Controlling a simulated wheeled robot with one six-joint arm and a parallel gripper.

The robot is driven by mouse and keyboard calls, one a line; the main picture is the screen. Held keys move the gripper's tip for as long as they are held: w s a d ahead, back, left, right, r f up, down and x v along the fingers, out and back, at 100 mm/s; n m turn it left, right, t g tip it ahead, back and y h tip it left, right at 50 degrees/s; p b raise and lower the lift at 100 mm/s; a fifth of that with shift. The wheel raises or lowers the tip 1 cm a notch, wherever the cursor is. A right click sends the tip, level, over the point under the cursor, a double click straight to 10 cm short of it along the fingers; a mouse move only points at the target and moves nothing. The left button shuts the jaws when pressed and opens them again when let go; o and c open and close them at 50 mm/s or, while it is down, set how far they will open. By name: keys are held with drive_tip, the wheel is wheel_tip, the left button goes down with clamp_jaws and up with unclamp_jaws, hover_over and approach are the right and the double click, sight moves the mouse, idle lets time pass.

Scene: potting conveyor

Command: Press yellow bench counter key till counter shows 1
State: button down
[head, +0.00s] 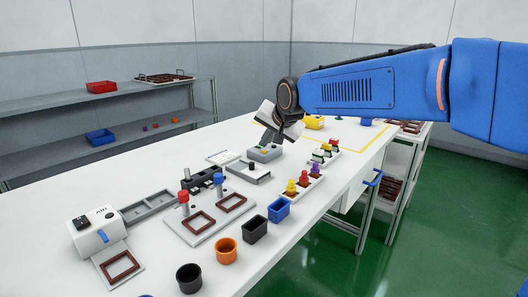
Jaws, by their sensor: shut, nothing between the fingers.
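The bench counter looks to be the small grey box (271,157) on the white bench, with a small yellow key (264,151) on its top. My gripper (265,142) is shut and empty. It points down at the box from above, its tips close over the yellow key. I cannot tell whether the tips touch the key. The number on the counter cannot be read at this size.
A grey block with a dark plate (249,172) stands in front of the counter. Racks with coloured pieces (303,187) are to the right. Several pots, including an orange one (226,250), line the near edge. A white device (95,232) stands at the left.

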drive_tip(key=shift+r, duration=0.2)
drive_tip(key=shift+r, duration=2.45)
drive_tip(key=shift+s, duration=0.1)
